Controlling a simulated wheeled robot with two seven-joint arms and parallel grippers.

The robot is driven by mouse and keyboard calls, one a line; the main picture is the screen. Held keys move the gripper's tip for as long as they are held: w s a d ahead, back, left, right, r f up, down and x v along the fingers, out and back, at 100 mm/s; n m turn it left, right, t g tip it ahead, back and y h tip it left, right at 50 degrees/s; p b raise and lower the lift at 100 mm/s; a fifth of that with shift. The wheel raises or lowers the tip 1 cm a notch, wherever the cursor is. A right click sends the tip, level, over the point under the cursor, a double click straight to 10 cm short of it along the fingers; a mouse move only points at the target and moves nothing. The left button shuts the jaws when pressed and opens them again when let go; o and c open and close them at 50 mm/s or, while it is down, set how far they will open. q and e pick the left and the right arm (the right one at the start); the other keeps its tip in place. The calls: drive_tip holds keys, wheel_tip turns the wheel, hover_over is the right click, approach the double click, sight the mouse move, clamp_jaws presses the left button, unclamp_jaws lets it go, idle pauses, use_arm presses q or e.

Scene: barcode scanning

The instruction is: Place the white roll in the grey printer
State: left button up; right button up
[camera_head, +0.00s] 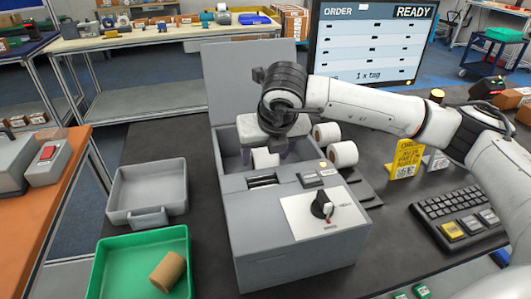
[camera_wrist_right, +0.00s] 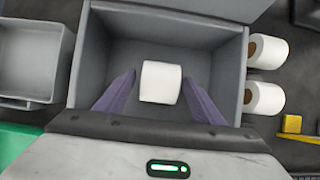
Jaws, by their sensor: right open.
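The grey printer (camera_head: 290,235) stands on the dark table with its lid (camera_head: 245,75) raised and its compartment open. A white roll (camera_head: 265,158) is inside the compartment. In the right wrist view the white roll (camera_wrist_right: 160,82) shows between my two fingers, with a small gap on each side. My right gripper (camera_head: 278,150) reaches down into the compartment from above and is open; its fingers also show in the right wrist view (camera_wrist_right: 160,90). The gripper hides part of the compartment in the head view. My left gripper is not in view.
Two more white rolls (camera_head: 343,154) (camera_head: 327,133) lie right of the printer. A grey tray (camera_head: 120,190) and a green tray (camera_head: 115,270) holding a brown roll (camera_head: 167,271) are at left. A monitor (camera_head: 370,45), yellow sign (camera_head: 406,158) and keyboard (camera_head: 460,212) are at right.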

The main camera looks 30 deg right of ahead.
drive_tip(key=shift+r, duration=0.2)
drive_tip(key=b+v, duration=0.1)
drive_tip(key=v, duration=1.1)
drive_tip(key=shift+s+f, duration=0.1)
